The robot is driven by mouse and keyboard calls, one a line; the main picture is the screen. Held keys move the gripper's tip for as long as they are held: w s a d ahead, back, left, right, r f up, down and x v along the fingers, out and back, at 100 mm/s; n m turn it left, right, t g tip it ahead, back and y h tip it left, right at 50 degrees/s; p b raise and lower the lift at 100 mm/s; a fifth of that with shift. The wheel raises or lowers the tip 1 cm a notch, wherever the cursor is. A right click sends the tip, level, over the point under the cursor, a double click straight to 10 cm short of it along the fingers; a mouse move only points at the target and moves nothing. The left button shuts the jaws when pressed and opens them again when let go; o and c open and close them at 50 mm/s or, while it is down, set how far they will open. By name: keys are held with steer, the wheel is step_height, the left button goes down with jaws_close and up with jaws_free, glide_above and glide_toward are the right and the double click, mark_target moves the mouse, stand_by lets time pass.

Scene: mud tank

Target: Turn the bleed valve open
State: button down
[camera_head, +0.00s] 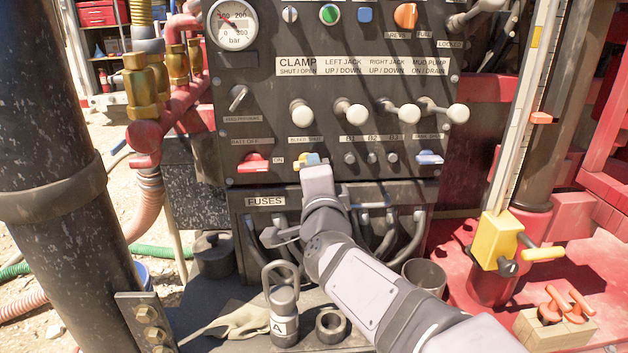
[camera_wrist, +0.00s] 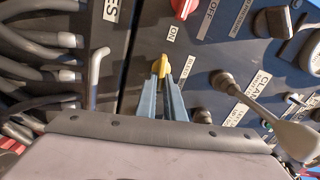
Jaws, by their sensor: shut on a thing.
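The bleed valve is a small yellow handle (camera_head: 299,161) low on the black control panel, just under a small white label. In the wrist view the yellow handle (camera_wrist: 159,67) stands out from the panel between my blue fingertips. My gripper (camera_head: 313,159) reaches up to it from below right, and its light-coloured wrist hides part of the panel there. In the wrist view my gripper (camera_wrist: 161,84) is shut on the yellow handle. The handle's exact angle is hard to read because the fingers cover part of it.
A red battery switch (camera_head: 254,162) sits left of the valve, and a blue handle (camera_head: 429,157) far right. White-knobbed levers (camera_head: 301,113) stick out above. Cables loop below the fuses label (camera_head: 265,201). A padlock-like weight (camera_head: 284,310) stands on the ledge.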

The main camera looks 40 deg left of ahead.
steer(key=shift+f+m+b, duration=0.15)
steer(key=shift+m+b, duration=0.3)
steer(key=shift+m, duration=0.15)
steer(key=c, duration=1.9)
jaws_free()
steer(key=shift+o, duration=0.2)
steer(key=shift+d, duration=0.1)
steer(key=b+v, duration=0.1)
steer(key=v, duration=0.6)
steer(key=shift+s, duration=0.15)
